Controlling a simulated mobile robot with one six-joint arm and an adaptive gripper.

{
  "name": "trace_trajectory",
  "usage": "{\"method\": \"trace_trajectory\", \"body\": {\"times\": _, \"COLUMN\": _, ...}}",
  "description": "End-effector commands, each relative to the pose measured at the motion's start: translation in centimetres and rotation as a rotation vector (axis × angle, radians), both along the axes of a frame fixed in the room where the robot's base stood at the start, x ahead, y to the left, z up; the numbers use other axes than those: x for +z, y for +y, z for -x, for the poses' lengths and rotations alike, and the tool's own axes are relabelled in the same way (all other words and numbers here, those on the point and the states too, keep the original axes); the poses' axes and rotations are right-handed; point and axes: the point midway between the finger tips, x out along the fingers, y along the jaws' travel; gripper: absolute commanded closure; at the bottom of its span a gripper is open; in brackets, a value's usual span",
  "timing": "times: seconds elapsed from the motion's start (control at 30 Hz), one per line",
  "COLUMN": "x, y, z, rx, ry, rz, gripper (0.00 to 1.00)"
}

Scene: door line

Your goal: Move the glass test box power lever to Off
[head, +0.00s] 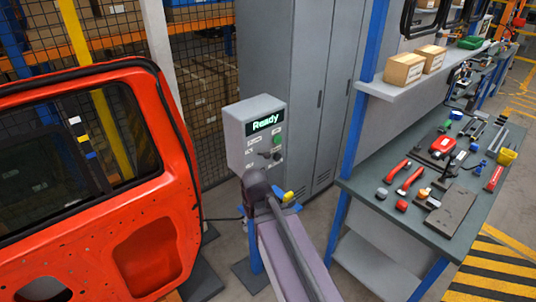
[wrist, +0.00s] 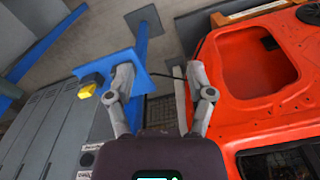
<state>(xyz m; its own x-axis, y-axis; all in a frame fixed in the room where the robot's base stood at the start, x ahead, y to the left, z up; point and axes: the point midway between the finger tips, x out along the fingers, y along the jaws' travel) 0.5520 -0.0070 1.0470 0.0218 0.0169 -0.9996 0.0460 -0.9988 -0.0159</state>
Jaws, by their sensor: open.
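The grey glass test box (head: 236,135) stands in the middle of the head view. Its display (head: 265,122) reads "Ready" in green. A green button (head: 277,140) sits on its front, with small dark controls (head: 275,155) below it. The power lever is too small to tell apart, and its position cannot be read. My gripper (head: 256,180) is in front of the box's lower edge, partly hidden by my arm. In the wrist view my gripper (wrist: 163,98) is open, its two fingers apart with nothing between them.
A red vehicle door (head: 190,200) stands close on the left. A yellow-tipped part (head: 288,196) is just right of my gripper. Grey lockers (head: 300,80) stand behind the box. A workbench (head: 380,225) with tools is on the right, with floor between.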

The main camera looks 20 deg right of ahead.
Motion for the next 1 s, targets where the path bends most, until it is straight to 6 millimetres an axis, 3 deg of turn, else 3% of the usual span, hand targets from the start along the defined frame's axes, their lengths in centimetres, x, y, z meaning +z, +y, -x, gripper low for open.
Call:
{"method": "trace_trajectory", "body": {"times": 0.03, "x": 1.3, "y": -0.4, "z": -0.9, "rx": 0.015, "ry": -0.009, "rz": -0.006, "gripper": 0.30}}
{"method": "trace_trajectory", "body": {"times": 0.47, "x": 9.2, "y": -5.2, "z": -8.6, "rx": 0.247, "ry": -0.153, "rz": -0.056, "gripper": 0.30}}
{"method": "trace_trajectory", "body": {"times": 0.8, "x": 15.9, "y": -10.5, "z": -14.6, "rx": 0.432, "ry": -0.289, "rz": -0.049, "gripper": 0.30}}
{"method": "trace_trajectory", "body": {"times": 1.0, "x": 18.9, "y": -13.4, "z": -17.1, "rx": 0.520, "ry": -0.356, "rz": -0.029, "gripper": 0.30}}
